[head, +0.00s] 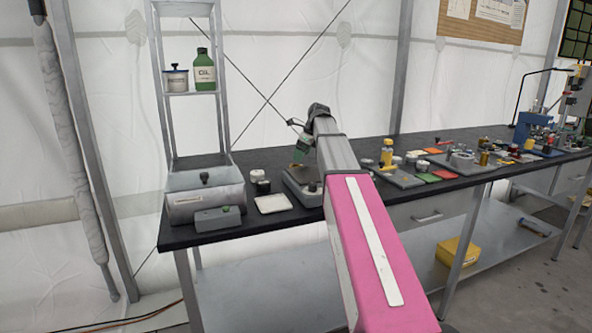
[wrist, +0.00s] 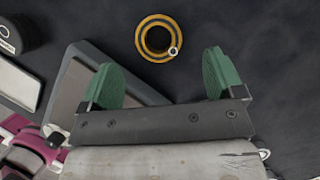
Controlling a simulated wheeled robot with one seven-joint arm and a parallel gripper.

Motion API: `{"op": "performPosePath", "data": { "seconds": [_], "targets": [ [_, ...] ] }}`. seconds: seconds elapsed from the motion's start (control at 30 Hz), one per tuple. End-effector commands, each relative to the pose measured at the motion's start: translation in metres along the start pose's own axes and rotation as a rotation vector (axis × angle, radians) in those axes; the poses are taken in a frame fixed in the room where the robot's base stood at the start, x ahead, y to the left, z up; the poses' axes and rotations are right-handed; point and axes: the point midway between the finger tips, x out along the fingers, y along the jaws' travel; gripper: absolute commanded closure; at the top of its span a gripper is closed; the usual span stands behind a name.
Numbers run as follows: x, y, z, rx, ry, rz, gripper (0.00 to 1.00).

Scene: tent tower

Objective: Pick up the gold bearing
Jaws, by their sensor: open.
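The gold bearing (wrist: 142,42) shows in the wrist view as a gold and dark ring on the black bench top, near the upper middle. A small pale round spot shows on its lower right rim. My gripper (wrist: 160,70) is open and empty, its two green fingers spread wide. The ring lies beyond the fingertips, roughly in line with the gap and a little left of its middle. In the head view my gripper (head: 300,150) is over the left part of the bench, partly hidden by my arm. I cannot make out the bearing there.
A grey plate (wrist: 62,92) lies beside the left finger in the wrist view. In the head view a white tray (head: 274,204) and a grey box (head: 205,194) stand left of my arm. Several small parts crowd the bench (head: 425,192) to the right.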

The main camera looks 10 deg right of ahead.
Motion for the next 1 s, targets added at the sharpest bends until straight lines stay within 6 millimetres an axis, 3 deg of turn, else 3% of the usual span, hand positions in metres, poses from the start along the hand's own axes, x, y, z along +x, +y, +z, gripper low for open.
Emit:
{"op": "performPosePath", "data": {
  "seconds": [0.17, 0.5, 0.73, 0.77, 0.93, 1.0],
  "targets": [
    [0.011, 0.001, 0.000, 0.000, 0.000, 0.000, 0.13],
    [0.053, 0.002, 0.000, 0.000, 0.001, 0.000, 0.13],
    [0.056, 0.002, 0.000, 0.000, 0.000, -0.001, 0.13],
    [0.056, 0.002, 0.000, 0.000, 0.000, 0.000, 0.16],
    [0.056, 0.002, 0.000, 0.000, 0.000, 0.000, 0.71],
    [0.056, 0.002, 0.000, 0.000, 0.000, 0.000, 0.72]
  ]
}}
